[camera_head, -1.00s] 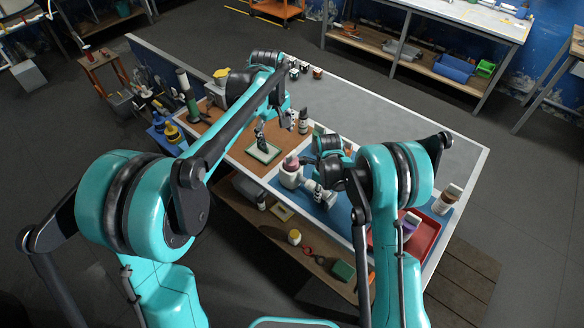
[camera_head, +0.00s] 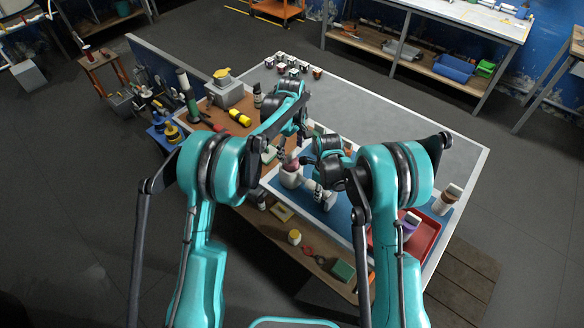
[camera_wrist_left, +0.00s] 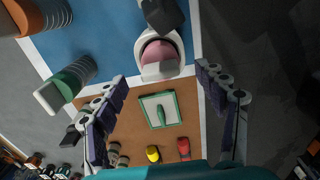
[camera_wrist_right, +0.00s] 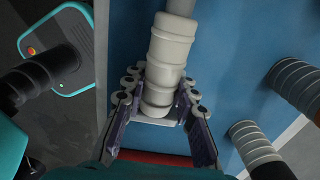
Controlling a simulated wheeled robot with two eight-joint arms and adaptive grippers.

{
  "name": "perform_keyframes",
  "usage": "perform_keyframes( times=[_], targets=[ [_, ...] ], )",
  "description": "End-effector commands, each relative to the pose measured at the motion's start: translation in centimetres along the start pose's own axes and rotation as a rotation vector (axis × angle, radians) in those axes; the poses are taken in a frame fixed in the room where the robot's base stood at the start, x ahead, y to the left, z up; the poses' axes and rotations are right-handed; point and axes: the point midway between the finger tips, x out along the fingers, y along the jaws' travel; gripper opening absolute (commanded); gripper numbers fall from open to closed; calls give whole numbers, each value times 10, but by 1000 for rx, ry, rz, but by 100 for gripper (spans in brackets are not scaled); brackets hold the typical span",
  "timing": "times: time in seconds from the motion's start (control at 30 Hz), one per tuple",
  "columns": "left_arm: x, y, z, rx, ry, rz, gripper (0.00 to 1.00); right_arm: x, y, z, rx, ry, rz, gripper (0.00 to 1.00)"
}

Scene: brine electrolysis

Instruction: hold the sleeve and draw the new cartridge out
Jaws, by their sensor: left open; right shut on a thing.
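A white fitting with a pink round end (camera_head: 290,173) stands on the blue mat in the head view; I cannot tell for sure which part is sleeve and which is cartridge. In the left wrist view the pink end (camera_wrist_left: 160,55) sits inside a white collar. My right gripper (camera_wrist_right: 158,98) is shut on a white ribbed cylinder (camera_wrist_right: 172,45), seen as the sleeve, with a finger on each side. My left gripper (camera_head: 284,150) is open and empty just beyond the pink end; its spread fingers (camera_wrist_left: 160,78) lie either side of it in the left wrist view, apart from it.
A green-framed pad (camera_wrist_left: 149,101) with a green-handled item lies on the brown board below the left gripper. A red tray (camera_head: 432,228) is at the right of the table. Ribbed bottles (camera_wrist_right: 295,85) stand on the blue mat. The grey far tabletop (camera_head: 390,120) is mostly clear.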

Motion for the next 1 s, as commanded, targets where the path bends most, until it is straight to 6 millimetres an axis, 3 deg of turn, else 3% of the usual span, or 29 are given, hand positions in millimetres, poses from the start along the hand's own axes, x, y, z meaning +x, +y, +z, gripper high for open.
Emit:
perform_keyframes(
  times=[0.2, 0.4, 0.8, 0.87, 1.0],
  targets=[
    [33, 0, 0, 0, 0, 0, 72, 0, 0, 0, 0, 0, 0, 0],
    [52, 0, 0, 0, 0, 0, 72, 0, 0, 0, 0, 0, 0, 0],
    [58, 0, 0, 1, 0, 0, 72, 0, 0, 0, 0, 0, 0, 0],
    [58, 0, 0, 1, 0, 0, 61, 0, 0, 0, 0, 0, 0, 0],
    [58, 0, 0, 1, 0, 0, 24, 0, 0, 0, 0, 0, 0, 0]
  ],
)
